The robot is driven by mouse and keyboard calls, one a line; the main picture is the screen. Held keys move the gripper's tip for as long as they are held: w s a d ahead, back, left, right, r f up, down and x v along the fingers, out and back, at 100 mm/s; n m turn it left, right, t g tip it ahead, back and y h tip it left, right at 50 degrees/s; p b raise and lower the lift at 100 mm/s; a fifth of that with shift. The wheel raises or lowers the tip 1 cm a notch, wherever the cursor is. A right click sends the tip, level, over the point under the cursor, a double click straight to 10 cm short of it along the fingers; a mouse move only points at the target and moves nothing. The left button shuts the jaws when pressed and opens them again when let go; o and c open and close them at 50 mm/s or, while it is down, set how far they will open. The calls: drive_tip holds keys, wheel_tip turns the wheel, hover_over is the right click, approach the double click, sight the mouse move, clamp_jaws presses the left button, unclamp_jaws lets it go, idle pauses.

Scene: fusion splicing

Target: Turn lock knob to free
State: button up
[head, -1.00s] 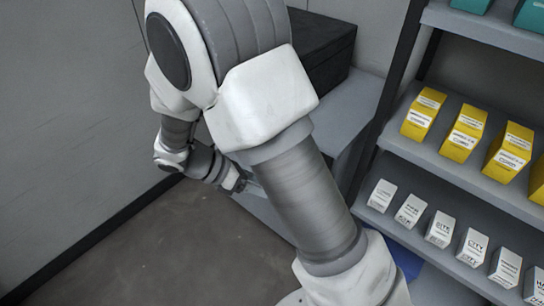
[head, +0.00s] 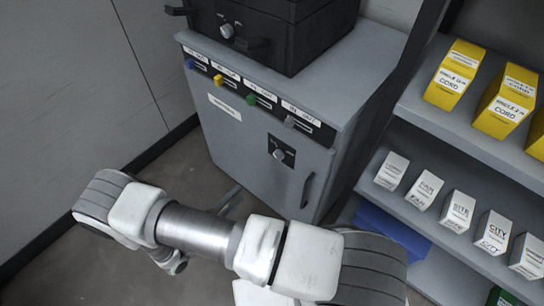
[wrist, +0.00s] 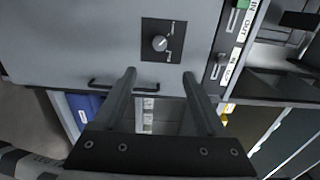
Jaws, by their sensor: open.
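A small silver knob (head: 279,155) sits on a black plate on the grey cabinet door. It also shows in the wrist view, as a round knob (wrist: 160,43) with a pointer and small markings beside it, too small to read. My gripper (wrist: 159,74) is open and empty. Its two fingers point towards the door, and the knob appears beyond their tips, roughly centred between them and apart from them. A second knob (head: 226,31) is on the front of the black box (head: 300,40) on top of the cabinet. My gripper's fingers are not clear in the head view.
The grey cabinet (head: 225,125) has a dark door handle (head: 308,190), also in the wrist view (wrist: 122,84). Coloured sliders, including a yellow one (head: 218,80), line its top edge. Shelves with yellow cartons (head: 455,75) and white cartons (head: 458,210) stand at right.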

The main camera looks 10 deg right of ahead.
sight(276, 157)
drive_tip(key=b+x, duration=0.2)
drive_tip(key=x, duration=1.5)
drive_tip(key=shift+w+d+f+b, duration=0.1)
drive_tip(key=shift+b, duration=0.2)
drive_tip(key=shift+c, duration=0.3)
clamp_jaws()
